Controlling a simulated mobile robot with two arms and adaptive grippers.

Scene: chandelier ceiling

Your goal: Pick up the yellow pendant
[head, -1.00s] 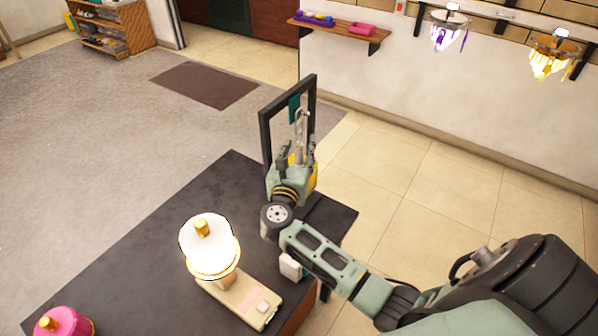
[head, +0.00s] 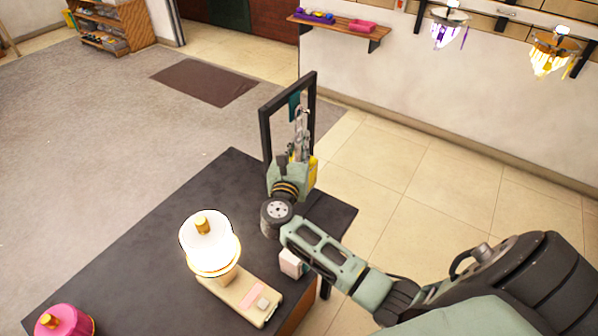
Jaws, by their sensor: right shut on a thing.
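My right gripper (head: 302,122) points up and away in front of the black upright frame on the dark table. A teal piece (head: 293,106) hangs in the frame just left of the fingers. I cannot tell whether the fingers touch the frame. My left gripper is not in view.
A lit lamp (head: 210,243) stands on the dark table (head: 150,235), with a pink-topped object (head: 65,320) at the lower left. Chandeliers with purple (head: 447,35) and yellow (head: 550,58) pendants hang at the upper right. A shelf (head: 342,27) is on the wall.

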